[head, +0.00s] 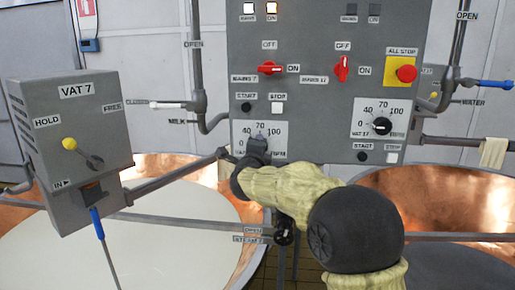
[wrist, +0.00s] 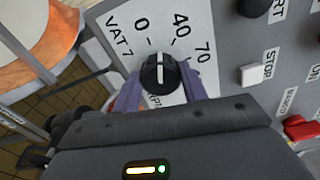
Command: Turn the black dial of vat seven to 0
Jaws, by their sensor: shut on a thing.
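The black dial of vat seven (wrist: 160,73) sits on a white scale plate (wrist: 128,52) marked VAT 7, 0, 40 and 70 in the wrist view. Its white line points between 0 and 40. My gripper (wrist: 163,84) is shut on the dial, with one purple finger on each side.
A second black dial (head: 381,126) is on the right of the grey panel (head: 320,105). Red mains switches (head: 270,68) (head: 341,68) and a red all stop button (head: 406,73) are above. The VAT 7 box (head: 75,125) with levers stands left, over an open copper vat (head: 160,166).

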